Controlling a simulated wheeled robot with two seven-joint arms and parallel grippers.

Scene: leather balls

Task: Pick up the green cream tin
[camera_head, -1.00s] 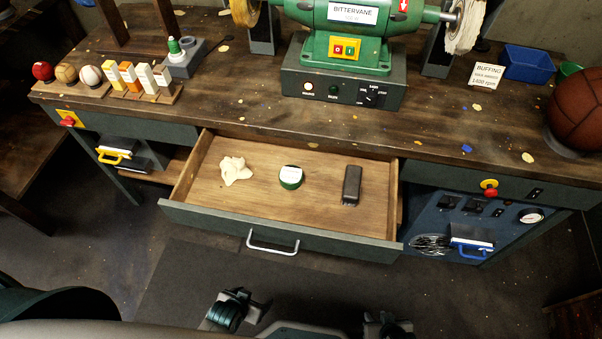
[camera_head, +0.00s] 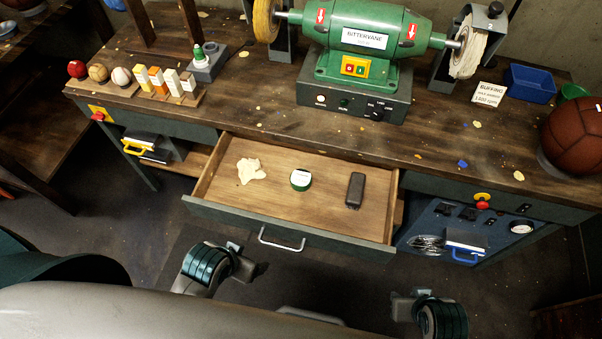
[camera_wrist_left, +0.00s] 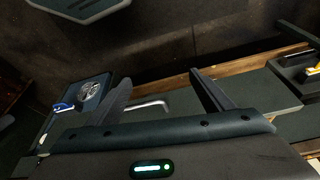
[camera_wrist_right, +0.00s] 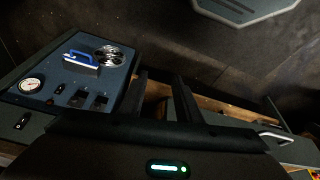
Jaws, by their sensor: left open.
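The green cream tin (camera_head: 301,180), a small round tin with a white label on its lid, lies in the middle of the open drawer (camera_head: 228,202). My left gripper (camera_head: 242,259) is in front of the drawer, below its handle and apart from the tin. Its two fingers show spread and empty in the left wrist view (camera_wrist_left: 160,82). My right gripper (camera_head: 402,303) is low in front of the drawer's right end. Its fingers stand apart with nothing between them in the right wrist view (camera_wrist_right: 160,80). Neither wrist view shows the tin.
In the drawer, a cream-coloured cloth (camera_head: 250,171) lies left of the tin and a dark block (camera_head: 355,190) right of it. The drawer handle (camera_head: 281,241) sticks out in front. A green buffing machine (camera_head: 385,35) stands on the bench behind; a brown ball (camera_head: 575,138) is at right.

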